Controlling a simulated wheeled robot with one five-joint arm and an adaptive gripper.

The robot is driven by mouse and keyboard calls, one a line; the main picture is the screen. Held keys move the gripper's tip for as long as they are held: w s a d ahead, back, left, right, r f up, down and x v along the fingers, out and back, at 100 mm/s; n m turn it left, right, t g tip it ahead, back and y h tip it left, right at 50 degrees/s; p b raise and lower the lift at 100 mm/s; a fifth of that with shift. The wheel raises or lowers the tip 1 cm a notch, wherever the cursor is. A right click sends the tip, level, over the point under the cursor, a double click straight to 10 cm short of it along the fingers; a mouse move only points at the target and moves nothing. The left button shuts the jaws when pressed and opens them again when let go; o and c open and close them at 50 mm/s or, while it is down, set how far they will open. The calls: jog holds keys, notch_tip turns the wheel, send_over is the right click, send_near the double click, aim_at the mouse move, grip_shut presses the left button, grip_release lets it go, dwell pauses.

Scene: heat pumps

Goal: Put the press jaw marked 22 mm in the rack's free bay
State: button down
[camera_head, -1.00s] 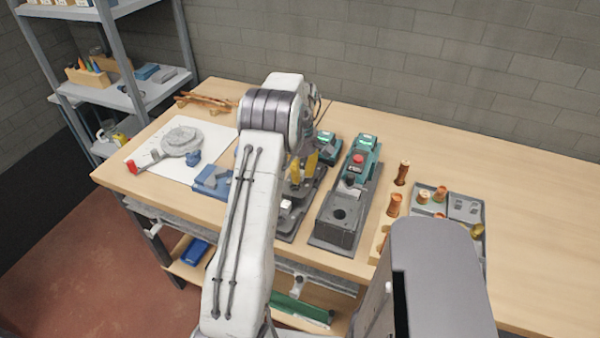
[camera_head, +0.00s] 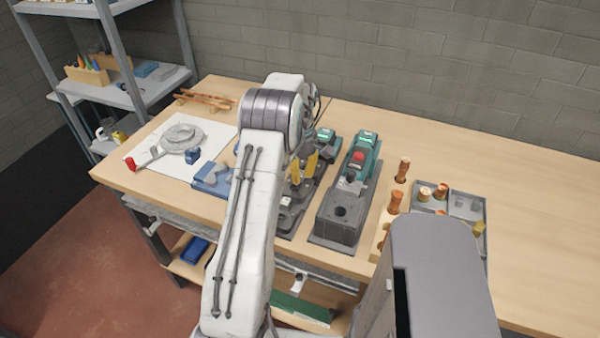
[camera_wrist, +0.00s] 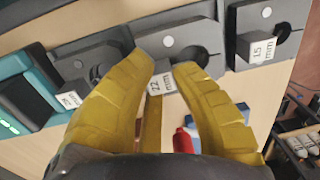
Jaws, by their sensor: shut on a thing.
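The press jaw marked 22 mm (camera_wrist: 178,43) is a dark grey flat piece with a round pin and a small white label block (camera_wrist: 157,84). In the wrist view my gripper (camera_wrist: 168,70) has its yellow fingers closed about the label end of this jaw. A jaw marked 15 mm (camera_wrist: 265,48) lies to the right, and another labelled jaw (camera_wrist: 88,58) lies to the left. In the head view my yellow fingers (camera_head: 304,171) show behind my arm, over the dark jaw area (camera_head: 312,192). My arm hides much there, and I cannot make out the free bay.
A teal and dark grey press tool (camera_head: 358,170) stands just right of my gripper. Copper fittings and a grey tray (camera_head: 483,215) are farther right. A blue item (camera_head: 208,180) and a white sheet (camera_head: 140,155) lie left. The far right of the bench (camera_head: 545,210) is clear.

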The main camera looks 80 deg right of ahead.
jog(key=shift+f+b, duration=0.45)
jog(key=shift+f, duration=0.25)
jog(key=c, duration=1.1)
grip_release()
jog(key=shift+o, duration=0.2)
